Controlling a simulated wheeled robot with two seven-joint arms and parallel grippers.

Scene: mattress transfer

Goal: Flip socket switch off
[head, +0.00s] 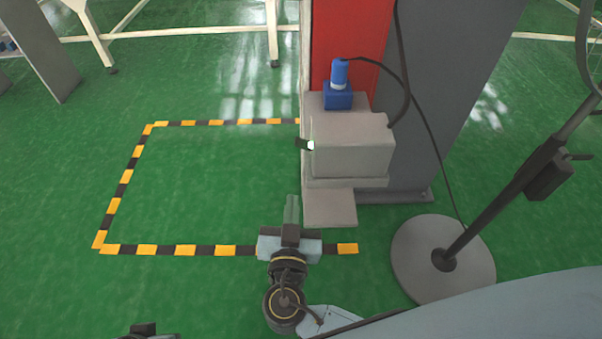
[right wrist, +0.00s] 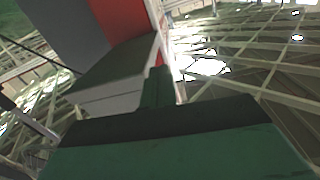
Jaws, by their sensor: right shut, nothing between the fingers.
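A grey socket box (head: 352,150) is fixed to a red and grey column, with a blue plug (head: 338,92) standing on top. A small black and white piece (head: 305,144), perhaps the switch, sticks out from its left side. My right gripper (head: 291,205) is shut and empty, its fingers pointing toward the box from below and left of that piece, with a visible gap. In the right wrist view the fingers (right wrist: 158,90) overlap the right edge of the box (right wrist: 110,85); the switch cannot be made out there. Only a dark part of my left gripper (head: 143,329) shows at the bottom edge.
A round grey stand base (head: 443,259) with a slanted pole is at the right. A black cable hangs between the box and the pole. Yellow-black floor tape (head: 184,250) outlines open green floor to the left. White table legs stand at the back left.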

